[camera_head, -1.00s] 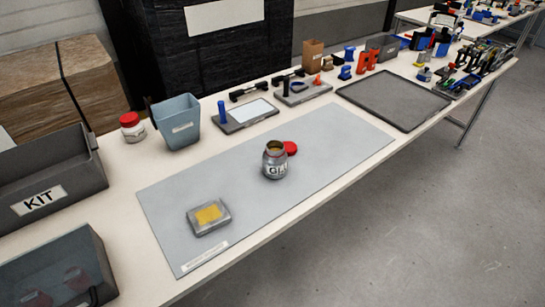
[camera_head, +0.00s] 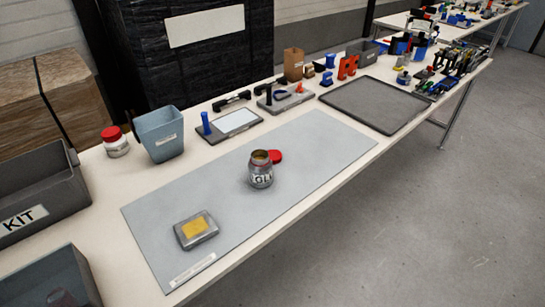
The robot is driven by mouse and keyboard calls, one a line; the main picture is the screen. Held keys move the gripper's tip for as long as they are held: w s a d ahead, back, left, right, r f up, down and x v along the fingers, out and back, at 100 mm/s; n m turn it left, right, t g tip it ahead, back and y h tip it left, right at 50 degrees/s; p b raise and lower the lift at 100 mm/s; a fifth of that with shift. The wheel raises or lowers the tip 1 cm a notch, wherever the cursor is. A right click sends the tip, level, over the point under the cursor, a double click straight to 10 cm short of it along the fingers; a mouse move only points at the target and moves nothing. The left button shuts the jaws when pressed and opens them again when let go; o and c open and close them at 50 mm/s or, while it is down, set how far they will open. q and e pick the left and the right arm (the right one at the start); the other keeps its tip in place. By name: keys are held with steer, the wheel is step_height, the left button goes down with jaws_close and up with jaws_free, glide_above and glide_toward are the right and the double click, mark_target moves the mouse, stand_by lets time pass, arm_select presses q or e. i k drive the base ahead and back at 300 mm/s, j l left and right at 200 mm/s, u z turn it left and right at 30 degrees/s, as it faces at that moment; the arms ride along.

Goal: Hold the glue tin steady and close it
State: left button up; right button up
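The glue tin (camera_head: 261,174) stands upright and open on the grey mat (camera_head: 300,163), near its middle. It is a grey metal tin with a label showing the letters "GL", and its mouth shows a yellowish inside. A red lid (camera_head: 275,156) lies on the mat just behind and to the right of the tin; whether it touches the tin I cannot tell. Neither of my grippers shows in the head view.
A grey box with a yellow pad (camera_head: 196,229) sits at the mat's near left. A blue-grey bin (camera_head: 161,136), a red-capped white jar (camera_head: 115,143) and the KIT bin (camera_head: 38,200) stand left. A dark tray (camera_head: 374,104) lies right. The mat around the tin is mostly clear.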

mark_target(260, 166)
steer(key=l+u, duration=0.15)
steer(key=u, duration=0.35)
steer(key=l+u, duration=0.15)
steer(key=u, duration=0.35)
steer(key=l+u, duration=0.2)
steer(key=l, duration=0.25)
steer(key=l+u, duration=0.2)
steer(key=l, duration=0.25)
steer(key=k+l+u, duration=0.15)
steer(key=l, duration=0.25)
steer(key=k+l+u, duration=0.2)
steer(key=l, duration=0.25)
steer(key=k+l, duration=0.1)
steer(key=l, duration=0.6)
